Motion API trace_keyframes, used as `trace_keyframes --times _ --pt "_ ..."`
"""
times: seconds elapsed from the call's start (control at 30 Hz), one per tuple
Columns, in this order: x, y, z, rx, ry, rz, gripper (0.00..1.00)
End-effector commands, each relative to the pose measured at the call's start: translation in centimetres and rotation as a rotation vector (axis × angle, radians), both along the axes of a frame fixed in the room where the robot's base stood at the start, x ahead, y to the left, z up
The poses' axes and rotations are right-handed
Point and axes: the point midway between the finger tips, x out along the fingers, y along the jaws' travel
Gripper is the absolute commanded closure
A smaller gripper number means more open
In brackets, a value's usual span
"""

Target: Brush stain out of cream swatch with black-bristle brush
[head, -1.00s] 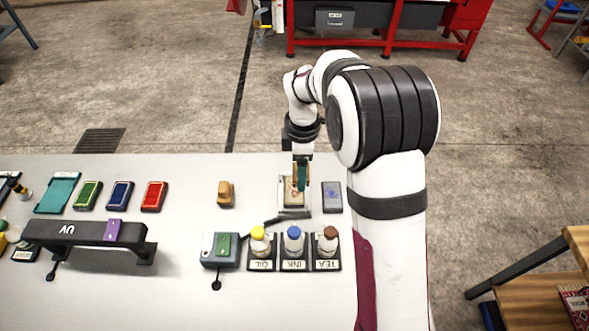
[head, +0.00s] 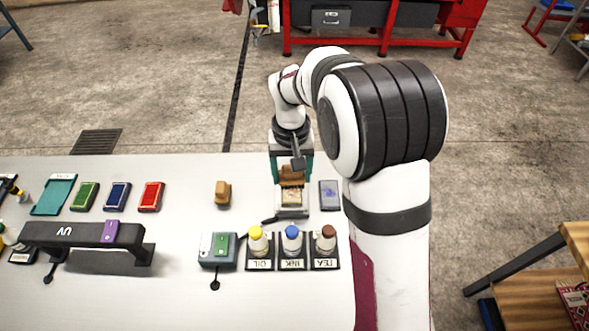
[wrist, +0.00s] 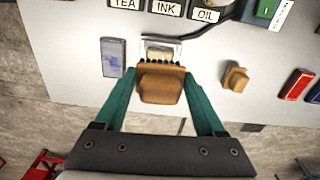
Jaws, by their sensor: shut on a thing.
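My gripper (wrist: 161,76) is shut on a brown wooden brush (wrist: 161,84), one teal finger on each side of it. Dark bristles show along the brush's far edge in the wrist view. The cream swatch (wrist: 159,54) lies in a metal frame (wrist: 177,40) just beyond the brush. In the head view the brush (head: 291,174) is over the far part of the swatch (head: 291,197), partly hiding it. I cannot tell whether the bristles touch the cloth. No clear stain shows on the visible part of the swatch.
A second wooden brush (head: 223,192) stands left of the frame. Bottles labelled OIL, INK and TEA (head: 292,241) stand in front. A UV lamp bar (head: 75,235) and colored blocks (head: 117,196) are further left.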

Motion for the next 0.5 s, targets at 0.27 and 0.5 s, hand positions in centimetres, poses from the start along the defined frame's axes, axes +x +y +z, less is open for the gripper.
trace_keyframes --times 0.27,0.5 --pt "-0.1 0.1 -0.8 0.000 0.000 -0.053 0.73" --pt "-0.1 0.0 -2.8 0.000 0.001 -0.050 0.73"
